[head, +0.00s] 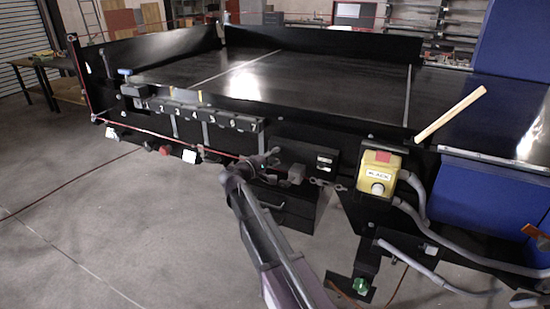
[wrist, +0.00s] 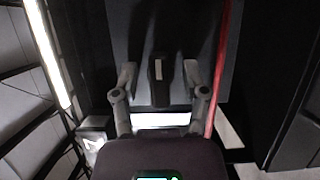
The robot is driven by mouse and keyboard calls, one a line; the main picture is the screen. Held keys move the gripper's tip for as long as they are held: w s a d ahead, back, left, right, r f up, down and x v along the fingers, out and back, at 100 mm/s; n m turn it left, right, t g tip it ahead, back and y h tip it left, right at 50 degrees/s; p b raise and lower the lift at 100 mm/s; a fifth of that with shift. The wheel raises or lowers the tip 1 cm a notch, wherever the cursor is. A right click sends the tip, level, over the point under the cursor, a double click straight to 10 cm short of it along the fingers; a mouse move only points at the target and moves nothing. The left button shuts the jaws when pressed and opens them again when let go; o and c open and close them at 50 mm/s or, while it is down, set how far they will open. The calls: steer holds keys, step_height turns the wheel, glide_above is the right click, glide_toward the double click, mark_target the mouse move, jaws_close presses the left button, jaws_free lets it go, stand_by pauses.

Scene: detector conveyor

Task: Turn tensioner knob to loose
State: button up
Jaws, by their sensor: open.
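In the wrist view, a dark, narrow knob (wrist: 158,88) with a pale mark stands out from a dark panel. It looks like the tensioner knob, but I cannot read any loose or tight marking. My gripper (wrist: 159,71) is open, with one finger on each side of the knob and a visible gap on both sides. In the head view, my gripper (head: 272,158) is at the front of the conveyor, beside a black panel. I cannot make out the knob clearly there.
A red cable (wrist: 221,70) runs right of the fingers. Open floor (head: 120,230) lies left.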

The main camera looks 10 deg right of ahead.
jaws_close()
steer(key=shift+f+n+b, duration=0.1)
steer(key=shift+n+b, duration=0.25)
steer(key=shift+n, duration=0.05)
steer(key=n+t+h+b, duration=0.1)
steer(key=n+b, duration=0.1)
steer(key=n, duration=0.1)
steer(key=n+t+b, duration=0.2)
steer(key=n, duration=0.3)
steer(key=shift+n, duration=0.3)
steer(key=n+t+b, duration=0.1)
steer(key=n, duration=0.2)
steer(key=n+t+b, duration=0.1)
steer(key=n+t, duration=0.1)
steer(key=n, duration=0.1)
steer(key=n+t+y, duration=0.1)
steer(key=n, duration=0.2)
steer(key=n+t+y, duration=0.2)
steer(key=n, duration=0.2)
steer(key=shift+n, duration=0.3)
